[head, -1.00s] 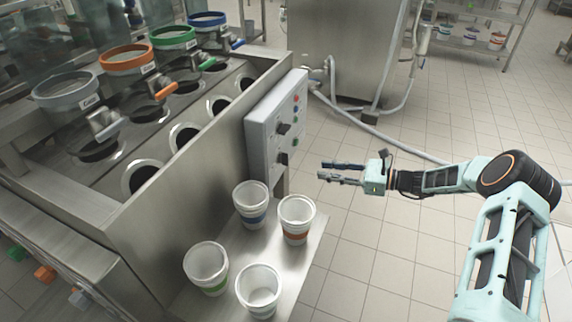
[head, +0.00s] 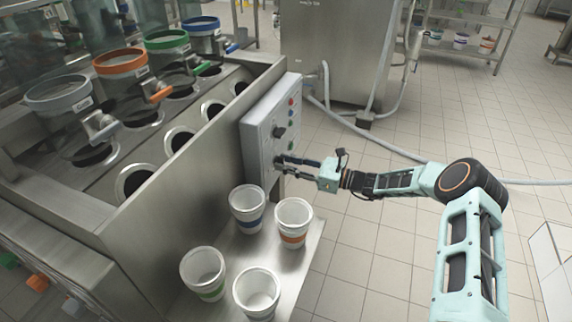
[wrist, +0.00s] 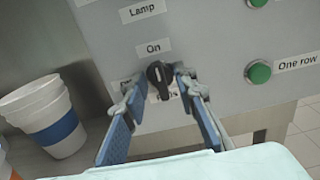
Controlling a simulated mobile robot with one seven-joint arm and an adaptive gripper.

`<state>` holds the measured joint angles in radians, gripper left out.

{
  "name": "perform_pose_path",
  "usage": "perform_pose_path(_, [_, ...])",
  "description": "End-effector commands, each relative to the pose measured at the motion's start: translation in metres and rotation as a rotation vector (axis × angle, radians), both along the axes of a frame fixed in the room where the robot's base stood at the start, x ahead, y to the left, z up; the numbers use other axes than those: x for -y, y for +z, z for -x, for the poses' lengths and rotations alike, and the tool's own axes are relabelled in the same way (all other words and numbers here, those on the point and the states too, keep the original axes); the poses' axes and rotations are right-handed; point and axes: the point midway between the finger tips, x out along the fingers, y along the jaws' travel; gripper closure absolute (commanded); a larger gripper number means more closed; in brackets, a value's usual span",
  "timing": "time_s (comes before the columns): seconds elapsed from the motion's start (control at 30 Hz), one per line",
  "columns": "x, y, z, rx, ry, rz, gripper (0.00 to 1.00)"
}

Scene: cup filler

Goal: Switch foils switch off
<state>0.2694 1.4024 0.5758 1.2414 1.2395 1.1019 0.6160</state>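The lower black rotary switch (wrist: 159,78) is on the grey control panel (wrist: 215,40), below an "On" label (wrist: 153,48). Its handle looks about upright, pointing toward "On". The labels below and left of it are partly covered by my fingers; the end of one reads like "ils". My gripper (wrist: 158,92) is open, with one finger on each side of the switch. I cannot tell whether either finger touches it. In the head view my gripper (head: 281,166) is at the lower part of the panel, and the switch is mostly hidden by it.
Another black switch (head: 279,132) is higher on the panel. A green button (wrist: 259,72) labelled "One row" is to the right. Several stacked cups, including a blue-banded stack (head: 247,208), stand on the steel shelf (head: 301,262) below.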

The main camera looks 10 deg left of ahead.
Motion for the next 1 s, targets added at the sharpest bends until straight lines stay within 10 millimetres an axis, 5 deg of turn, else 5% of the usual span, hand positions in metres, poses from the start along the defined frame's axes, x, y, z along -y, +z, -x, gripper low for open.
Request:
perform_pose_path(0.3, [-0.0023, 0.0001, -0.0005, 0.000, -0.001, 0.000, 0.75])
perform_pose_path(0.53, [-0.0021, 0.0001, -0.0004, 0.000, 0.000, 0.000, 1.00])
perform_pose_path(1.0, [-0.0020, -0.0010, 0.0001, 0.050, 0.001, 0.007, 1.00])
